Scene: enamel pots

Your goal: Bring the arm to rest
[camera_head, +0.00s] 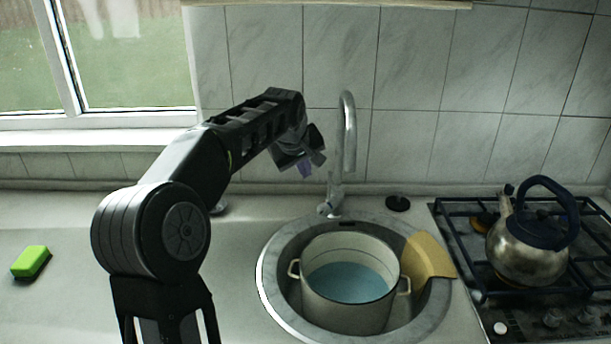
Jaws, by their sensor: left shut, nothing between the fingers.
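My left arm comes in from the lower left and bends up and over toward the tap. My left gripper (310,165) hangs at its end, above the counter and just left of the tap. It is shut and empty, touching nothing that I can see. My right gripper does not show.
An enamel pot (345,312) with bluish contents stands in the round sink (275,300) under the tap (348,150). A yellow cloth-like piece (428,257) lies over the sink's right edge. A kettle (525,250) stands on the hob (470,245). A green sponge (30,261) lies far left.

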